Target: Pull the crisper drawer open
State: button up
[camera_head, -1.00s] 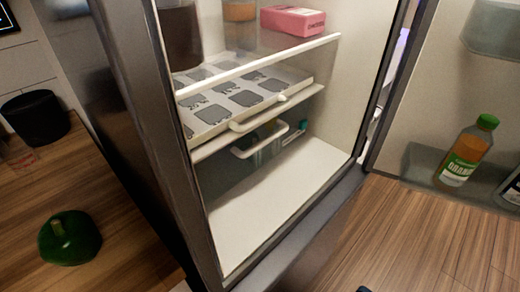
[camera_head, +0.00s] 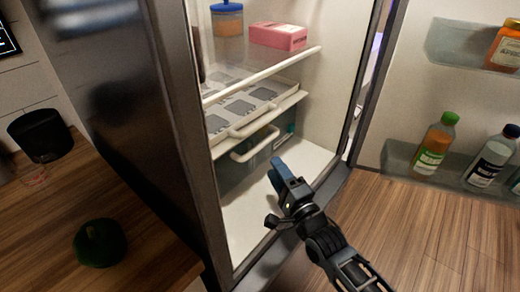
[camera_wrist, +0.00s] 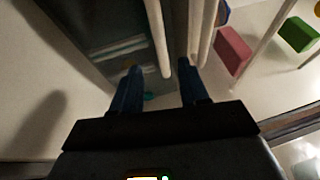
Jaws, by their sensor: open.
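The crisper drawer (camera_head: 238,170) is a clear bin with a white handle (camera_head: 256,146), low in the open fridge under a shelf. My gripper (camera_head: 277,170) is in front of the drawer, a little right of and below the handle in the head view. Its blue fingers are open, with nothing clearly held. In the wrist view, the gripper (camera_wrist: 158,82) points toward a pale vertical bar (camera_wrist: 157,45), likely the drawer handle, which shows between the fingertips. I cannot tell whether it touches them. The drawer's far part is hidden under the shelf.
Above the drawer is a white-handled tray (camera_head: 240,108) with grey panels. A pink box (camera_head: 278,36) sits on the shelf above. The fridge door at right holds bottles (camera_head: 436,145). The fridge's left frame edge (camera_head: 204,150) stands close by. The fridge floor (camera_head: 250,205) is clear.

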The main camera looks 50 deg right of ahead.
jog(key=p+x, duration=0.1)
jog(key=x, duration=0.7)
jog(key=shift+d, duration=0.1)
grip_shut()
dwell(0.6)
